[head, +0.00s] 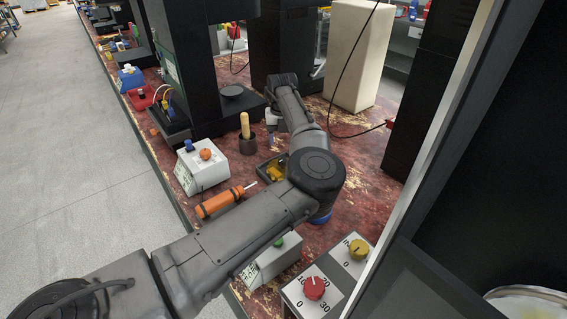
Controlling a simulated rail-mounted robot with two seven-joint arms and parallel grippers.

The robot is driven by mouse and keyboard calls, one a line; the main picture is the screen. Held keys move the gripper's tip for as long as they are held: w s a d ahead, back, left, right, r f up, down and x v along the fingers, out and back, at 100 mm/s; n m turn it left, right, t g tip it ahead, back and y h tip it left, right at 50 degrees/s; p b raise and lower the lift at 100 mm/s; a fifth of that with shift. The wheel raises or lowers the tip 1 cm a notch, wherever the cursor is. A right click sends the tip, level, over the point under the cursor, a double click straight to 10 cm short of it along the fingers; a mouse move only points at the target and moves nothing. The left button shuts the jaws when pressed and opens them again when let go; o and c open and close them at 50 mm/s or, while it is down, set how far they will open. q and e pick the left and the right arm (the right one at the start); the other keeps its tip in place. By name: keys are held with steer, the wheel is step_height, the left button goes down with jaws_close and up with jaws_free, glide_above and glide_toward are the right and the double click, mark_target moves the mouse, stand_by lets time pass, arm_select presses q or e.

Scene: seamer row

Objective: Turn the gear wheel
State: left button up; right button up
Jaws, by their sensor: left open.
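I cannot pick out a gear wheel in the head view. A dark round plate (232,91) sits at the foot of a black machine, but I cannot tell whether it has teeth. My left arm reaches in from the lower left across the bench. My left gripper (271,138) is small and partly hidden by its own wrist. My right gripper is not in view.
On the red worn bench are a grey box with an orange knob (205,154), an orange screwdriver (219,202), a dark tray with yellow parts (262,167) and a panel with a red dial (314,288). A cream block (357,55) and black columns stand behind.

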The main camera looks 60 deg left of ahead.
mark_target(283, 160)
arm_select(q)
step_height(283, 160, down, 8)
steer(key=b, duration=0.3)
steer(key=shift+f, duration=0.2)
